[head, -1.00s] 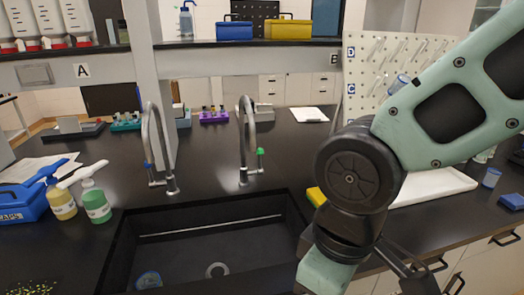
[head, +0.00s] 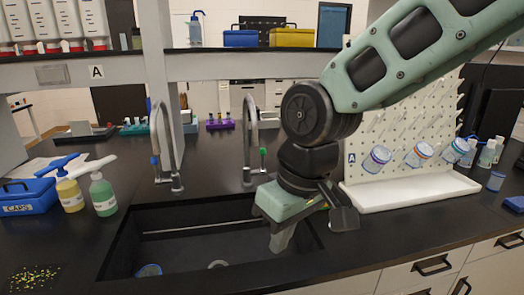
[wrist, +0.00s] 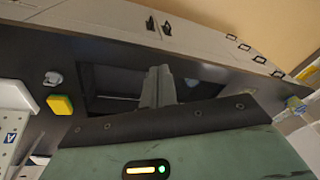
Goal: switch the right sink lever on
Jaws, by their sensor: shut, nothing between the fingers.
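The right sink tap (head: 250,130) is a grey gooseneck with a green-tipped lever (head: 263,153) on its right side, low on the stem. The left tap (head: 163,140) has a blue-tipped lever (head: 155,160) on its left side. My gripper (head: 281,240) is shut and empty, pointing down over the right part of the black sink (head: 180,222). It is in front of the right tap and to the right of it, apart from the lever. In the wrist view my closed fingers (wrist: 158,86) show against the sink; I cannot make out the lever there.
A white pegboard rack with a tray (head: 410,192) stands right of the sink. A yellow sponge (wrist: 60,106) lies beside the sink. Soap bottles (head: 103,195) and a blue caps box (head: 27,200) stand at the left. A shelf (head: 230,58) crosses above the taps.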

